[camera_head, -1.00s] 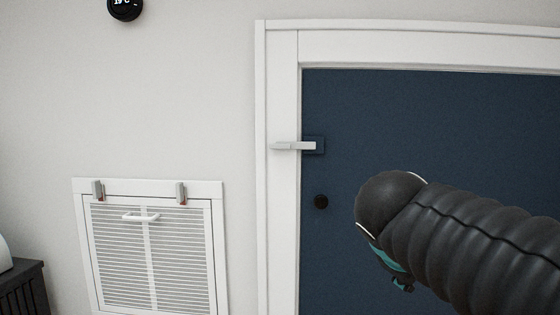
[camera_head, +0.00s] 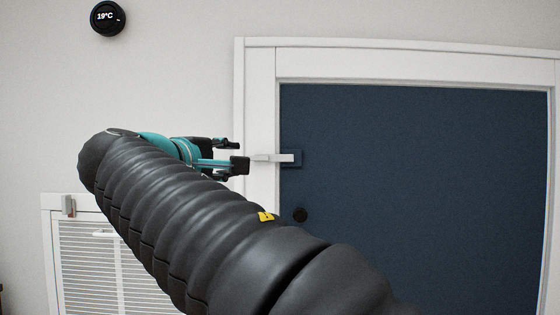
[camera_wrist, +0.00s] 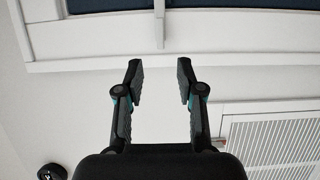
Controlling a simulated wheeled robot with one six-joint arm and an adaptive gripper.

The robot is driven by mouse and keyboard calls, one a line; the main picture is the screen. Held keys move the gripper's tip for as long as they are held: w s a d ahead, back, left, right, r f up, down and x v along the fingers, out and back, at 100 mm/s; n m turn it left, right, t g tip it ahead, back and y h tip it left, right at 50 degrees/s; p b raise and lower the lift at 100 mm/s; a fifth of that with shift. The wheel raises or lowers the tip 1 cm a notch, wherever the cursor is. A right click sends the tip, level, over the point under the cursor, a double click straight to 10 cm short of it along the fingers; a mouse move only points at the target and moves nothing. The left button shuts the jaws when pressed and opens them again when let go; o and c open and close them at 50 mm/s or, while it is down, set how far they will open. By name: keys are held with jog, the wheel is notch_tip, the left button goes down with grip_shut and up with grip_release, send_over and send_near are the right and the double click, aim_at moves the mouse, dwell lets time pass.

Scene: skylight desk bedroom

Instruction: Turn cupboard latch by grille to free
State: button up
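The cupboard latch (camera_head: 272,158) is a light grey bar lying level across the white door frame and the edge of the dark blue cupboard door (camera_head: 410,200). In the wrist view the latch (camera_wrist: 159,22) is a narrow bar at the top, beyond the fingertips and roughly in line with the gap between them. My gripper (camera_head: 238,155) is just left of the latch, pointing toward it. The wrist view shows my gripper (camera_wrist: 160,68) open with nothing between its fingers. The latch appears apart from the fingers.
The white grille (camera_head: 85,265) is low on the left wall, partly hidden by my arm, with a small red-marked catch (camera_head: 68,206) at its top. A round thermostat (camera_head: 107,18) is on the wall at upper left.

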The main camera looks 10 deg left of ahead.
aim_at(256, 159)
jog(key=w, duration=0.3)
jog(key=w+d, duration=0.1)
jog(key=w, duration=0.7)
jog(key=shift+d, duration=0.35)
jog(key=shift+s, duration=0.1)
grip_shut()
